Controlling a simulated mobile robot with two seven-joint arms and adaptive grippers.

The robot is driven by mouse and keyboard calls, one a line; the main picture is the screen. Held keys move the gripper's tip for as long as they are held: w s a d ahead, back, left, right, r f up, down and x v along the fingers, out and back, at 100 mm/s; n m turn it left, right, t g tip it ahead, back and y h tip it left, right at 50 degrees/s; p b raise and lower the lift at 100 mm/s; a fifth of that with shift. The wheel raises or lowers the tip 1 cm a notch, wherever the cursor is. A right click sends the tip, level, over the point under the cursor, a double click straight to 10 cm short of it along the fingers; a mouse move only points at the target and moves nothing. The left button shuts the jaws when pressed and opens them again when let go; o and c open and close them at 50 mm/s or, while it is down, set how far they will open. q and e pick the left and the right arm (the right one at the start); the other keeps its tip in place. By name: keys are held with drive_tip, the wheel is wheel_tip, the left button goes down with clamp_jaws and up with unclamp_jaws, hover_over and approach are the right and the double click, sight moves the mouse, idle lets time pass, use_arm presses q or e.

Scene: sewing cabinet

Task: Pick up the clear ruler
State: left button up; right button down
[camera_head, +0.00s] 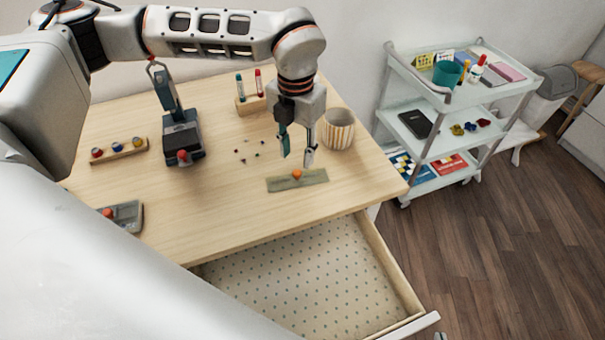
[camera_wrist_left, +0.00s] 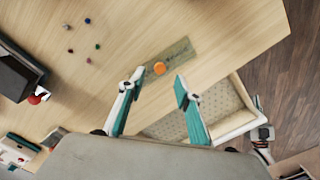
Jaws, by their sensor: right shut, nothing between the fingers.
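The clear ruler (camera_head: 280,184) is a flat, see-through greenish strip with an orange knob on it. It lies on the wooden table near its front right edge, and shows in the left wrist view too (camera_wrist_left: 178,52). My left gripper (camera_head: 297,157) is open and empty, above the table just behind the ruler in the head view. In the left wrist view its two teal fingers (camera_wrist_left: 157,84) are spread apart, with the ruler beyond their tips. My right gripper (camera_wrist_left: 258,106) shows small at the right of the left wrist view, beside the drawer, shut and empty.
A striped cup (camera_head: 339,130) stands close right of my left gripper. Small beads (camera_head: 247,151) and a dark device (camera_head: 182,137) are to its left; a marker holder (camera_head: 250,105) stands behind. The open drawer (camera_head: 320,275) juts out below the table edge. A white cart (camera_head: 440,130) stands at right.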

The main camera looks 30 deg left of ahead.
sight(297, 172)
use_arm(q)
wheel_tip(297, 172, down, 6)
drive_tip(key=shift+s+f+b, duration=0.15)
drive_tip(key=shift+f+b, duration=0.05)
drive_tip(key=shift+b, duration=0.25)
drive_tip(key=shift+r, duration=0.1)
clamp_jaws()
